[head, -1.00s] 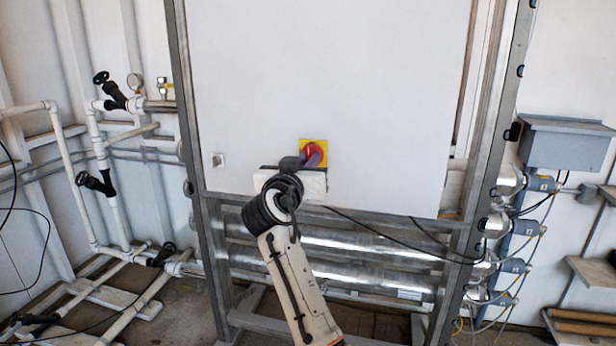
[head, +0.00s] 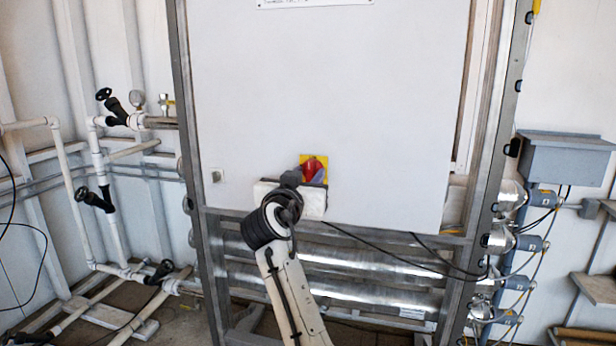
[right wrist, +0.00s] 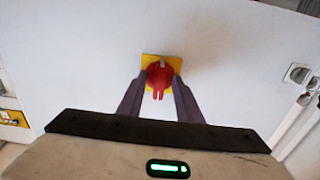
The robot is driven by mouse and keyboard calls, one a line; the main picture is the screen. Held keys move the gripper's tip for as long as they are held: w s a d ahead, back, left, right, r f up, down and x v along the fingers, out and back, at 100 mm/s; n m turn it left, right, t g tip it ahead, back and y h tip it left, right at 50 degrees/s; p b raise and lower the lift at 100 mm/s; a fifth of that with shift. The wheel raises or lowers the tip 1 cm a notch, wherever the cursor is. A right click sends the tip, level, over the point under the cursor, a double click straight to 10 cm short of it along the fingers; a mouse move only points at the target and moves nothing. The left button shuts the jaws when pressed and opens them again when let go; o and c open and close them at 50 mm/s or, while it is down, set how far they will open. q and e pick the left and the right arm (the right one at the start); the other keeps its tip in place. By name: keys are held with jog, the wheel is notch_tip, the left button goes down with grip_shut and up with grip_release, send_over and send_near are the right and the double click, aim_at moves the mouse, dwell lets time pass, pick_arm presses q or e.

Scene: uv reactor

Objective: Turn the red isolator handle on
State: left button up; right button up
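The red isolator handle (head: 311,167) sits on a yellow square plate (head: 321,160) on the white cabinet door. In the right wrist view the red handle (right wrist: 159,75) is a round knob with its grip bar pointing down in the picture. My right gripper (right wrist: 157,84) is open, with one grey finger on each side of the handle. Gaps show between the fingers and the grip bar; whether they touch the knob's rim cannot be told. In the head view my right gripper (head: 305,176) partly hides the handle. My left gripper is in neither view.
The white cabinet door (head: 330,90) is flat and clear around the handle, with a small latch (head: 216,175) at its left. Metal tubes (head: 370,262) lie below it. White pipes with black valves (head: 95,198) stand left, a grey box (head: 565,158) right. A black cable hangs below the door.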

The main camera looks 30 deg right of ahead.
jog(key=v, duration=1)
jog(key=shift+a, duration=0.15)
